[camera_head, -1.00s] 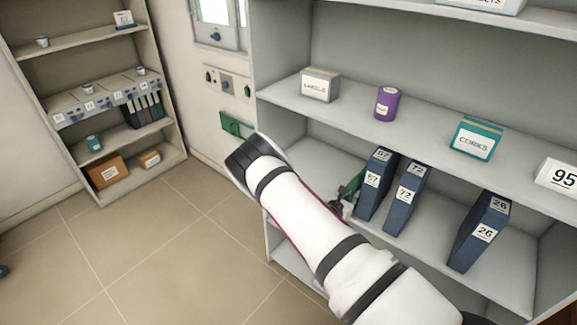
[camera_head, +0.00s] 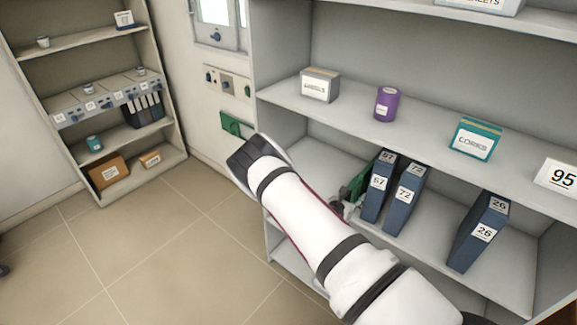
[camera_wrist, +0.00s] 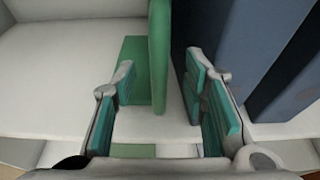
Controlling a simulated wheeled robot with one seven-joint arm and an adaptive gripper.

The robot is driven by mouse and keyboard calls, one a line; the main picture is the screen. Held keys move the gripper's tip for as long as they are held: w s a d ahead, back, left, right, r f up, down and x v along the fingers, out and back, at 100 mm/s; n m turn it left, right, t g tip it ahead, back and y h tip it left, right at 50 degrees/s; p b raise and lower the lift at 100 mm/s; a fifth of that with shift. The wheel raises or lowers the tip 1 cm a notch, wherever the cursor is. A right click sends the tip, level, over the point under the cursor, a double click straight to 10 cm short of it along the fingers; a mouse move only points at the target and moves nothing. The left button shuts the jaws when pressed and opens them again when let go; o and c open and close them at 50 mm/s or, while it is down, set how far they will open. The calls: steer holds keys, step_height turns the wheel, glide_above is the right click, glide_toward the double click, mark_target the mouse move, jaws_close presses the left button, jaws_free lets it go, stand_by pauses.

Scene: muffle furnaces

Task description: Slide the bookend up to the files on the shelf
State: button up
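The green bookend (camera_head: 357,185) stands on the middle shelf left of the files, partly hidden by my arm. In the wrist view its upright plate (camera_wrist: 158,50) rises between my fingers, and its flat base extends left. My gripper (camera_wrist: 160,68) is open around the plate, with gaps on both sides. The right finger is between the plate and the nearest blue file (camera_wrist: 215,25); whether it touches the file is unclear. File 67 (camera_head: 376,195) stands close beside file 72 (camera_head: 404,195). File 26 (camera_head: 477,235) stands apart to the right, beyond a gap.
The shelf above holds a labelled box (camera_head: 320,86), a purple can (camera_head: 386,104), a teal box (camera_head: 475,140) and a 95 sign (camera_head: 560,178). The middle shelf (camera_head: 315,160) is bare at left. Another shelving unit (camera_head: 165,165) stands at far left, with open floor between.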

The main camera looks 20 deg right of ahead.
steer(key=shift+a, duration=0.1)
steer(key=s+a, duration=0.5)
steer(key=a, duration=0.2)
steer(key=shift+s, duration=0.15)
stand_by(0.5)
stand_by(0.4)
steer(key=s+r+m+g+y+b, duration=0.15)
steer(key=r+m+g, duration=0.25)
steer(key=r+m, duration=0.6)
steer(key=s+r+m+g+b, duration=0.2)
steer(key=s+r+m+g, duration=0.3)
steer(key=r, duration=0.9)
steer(key=s+a+r+m+t+y+b, duration=0.3)
steer(key=s+a+r+m+t+y, duration=0.3)
steer(key=s+a+r+m+y, duration=0.4)
steer(key=s+a+r, duration=0.4)
steer(key=s, duration=0.1)
steer(key=shift+r+b, duration=0.3)
steer(key=shift+r, duration=0.1)
